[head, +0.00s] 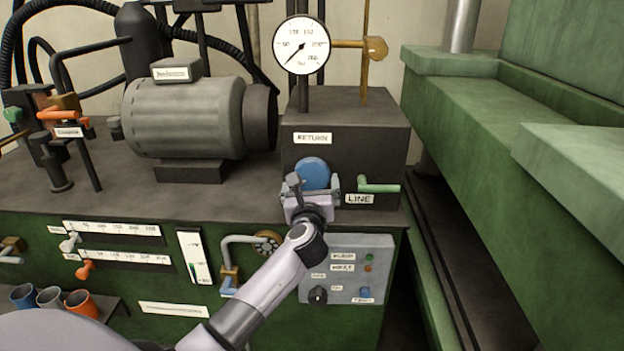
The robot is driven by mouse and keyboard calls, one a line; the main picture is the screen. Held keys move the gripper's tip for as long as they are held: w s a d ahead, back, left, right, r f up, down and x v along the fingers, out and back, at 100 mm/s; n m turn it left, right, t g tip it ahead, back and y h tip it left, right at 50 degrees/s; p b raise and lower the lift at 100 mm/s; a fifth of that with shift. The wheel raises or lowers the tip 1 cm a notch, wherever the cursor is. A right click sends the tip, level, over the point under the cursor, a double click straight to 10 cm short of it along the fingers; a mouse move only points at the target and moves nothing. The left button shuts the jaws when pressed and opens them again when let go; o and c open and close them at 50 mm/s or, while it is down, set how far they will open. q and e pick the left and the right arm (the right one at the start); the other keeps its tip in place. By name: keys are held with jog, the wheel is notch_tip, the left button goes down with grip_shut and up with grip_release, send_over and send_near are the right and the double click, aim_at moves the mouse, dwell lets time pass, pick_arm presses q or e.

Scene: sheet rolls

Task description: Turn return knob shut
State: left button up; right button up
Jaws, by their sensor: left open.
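The return knob (313,172) is a round blue knob on the front of a dark block (355,135), just below a white RETURN label (313,138). My left gripper (312,186) is at the knob, with a finger to each side of its lower part. The gripper is open. I cannot tell whether the fingers touch the knob, and its lower edge is hidden by the gripper. My right gripper is not in the head view.
A green lever (380,187) sits right of the knob above the LINE label (359,199). A pressure gauge (301,45) stands above the block. Below is a grey control panel (345,270). Green machine beams (470,130) close off the right side.

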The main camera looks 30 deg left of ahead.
aim_at(312, 179)
pick_arm(q)
jog(key=shift+x, duration=1.8)
jog(key=c, duration=0.7)
